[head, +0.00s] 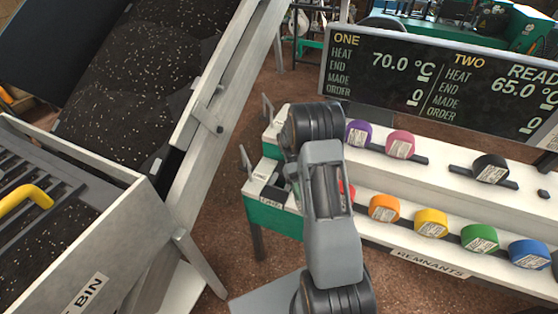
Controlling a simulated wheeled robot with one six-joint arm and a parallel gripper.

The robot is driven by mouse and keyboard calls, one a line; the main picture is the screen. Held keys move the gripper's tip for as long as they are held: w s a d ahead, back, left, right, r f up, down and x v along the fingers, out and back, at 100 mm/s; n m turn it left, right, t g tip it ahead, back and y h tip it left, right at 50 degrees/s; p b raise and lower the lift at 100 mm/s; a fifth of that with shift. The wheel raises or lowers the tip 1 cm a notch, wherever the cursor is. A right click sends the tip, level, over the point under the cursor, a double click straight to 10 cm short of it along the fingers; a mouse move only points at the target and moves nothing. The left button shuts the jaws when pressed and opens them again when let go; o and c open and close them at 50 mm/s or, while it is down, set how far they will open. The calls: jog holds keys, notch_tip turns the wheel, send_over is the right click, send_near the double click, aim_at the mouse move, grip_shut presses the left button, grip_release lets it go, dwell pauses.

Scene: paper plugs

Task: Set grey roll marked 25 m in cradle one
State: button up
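No roll that I can read as grey and marked 25 m shows. A dark, nearly black roll (491,168) with a white label stands on the upper shelf at the right; its print is too small to read. The shelf's left end has metal uprights and a dark recess (270,190) above a green front, with a partly hidden label; I cannot tell whether this is cradle one. My arm rises through the middle and covers part of the shelf. My gripper is hidden behind it.
Purple (358,133) and pink (400,145) rolls stand on the upper shelf. Orange (384,208), yellow (431,222), green (479,239) and blue (529,253) rolls stand below, above a REMNANTS label. A display board (440,80) is behind. A bin (75,160) and sloping frame fill the left.

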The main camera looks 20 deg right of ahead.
jog(key=w+a+f+m+t+y+b, duration=0.3)
jog(key=w+a+m+t+y+b, duration=0.25)
jog(key=m+t+y, duration=0.85)
jog(key=w+d+r+m+t+h+b, duration=0.2)
jog(key=w+m+t+h, duration=0.1)
jog(key=w+m+t, duration=0.25)
jog(key=w+d+r+m+t+h+b, duration=0.2)
jog(key=w+r+m+t+h, duration=0.15)
jog(key=w+m, duration=0.3)
notch_tip(320, 180, down, 6)
jog(key=b, duration=0.4)
jog(key=shift+s+a+f+b, duration=0.15)
jog(key=shift+s+b, duration=0.25)
jog(key=shift+s, duration=0.05)
jog(key=shift+f, duration=0.25)
jog(key=o, duration=1.1)
